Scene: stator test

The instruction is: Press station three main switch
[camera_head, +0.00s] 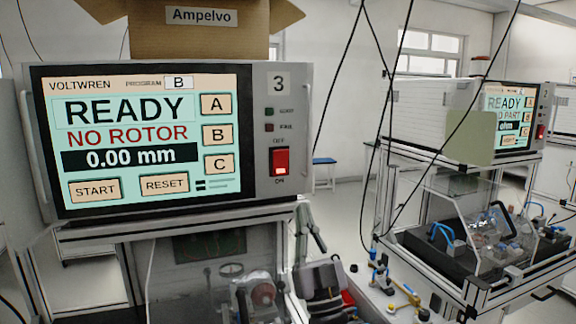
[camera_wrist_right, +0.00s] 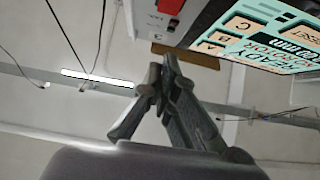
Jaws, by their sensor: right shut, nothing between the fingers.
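The station three tester (camera_head: 270,215) fills the left of the head view, with a "3" label (camera_head: 278,83) at the upper right of its panel. Its red main switch (camera_head: 281,161) sits in a black frame between "OFF" above and "ON" below, and looks lit. My right gripper (camera_head: 308,222) is below and right of the switch, apart from it, shut and empty, fingers pointing up. In the right wrist view the closed fingertips (camera_wrist_right: 162,72) show below the red switch (camera_wrist_right: 170,6), which is cut by the top edge. My left gripper is not in view.
The screen (camera_head: 150,140) reads READY, NO ROTOR, 0.00 mm. A cardboard box (camera_head: 200,42) labelled Ampelvo stands on the tester. A second tester (camera_head: 510,120) and its fixture bench (camera_head: 450,270) stand at right. Black cables (camera_head: 340,80) hang between them.

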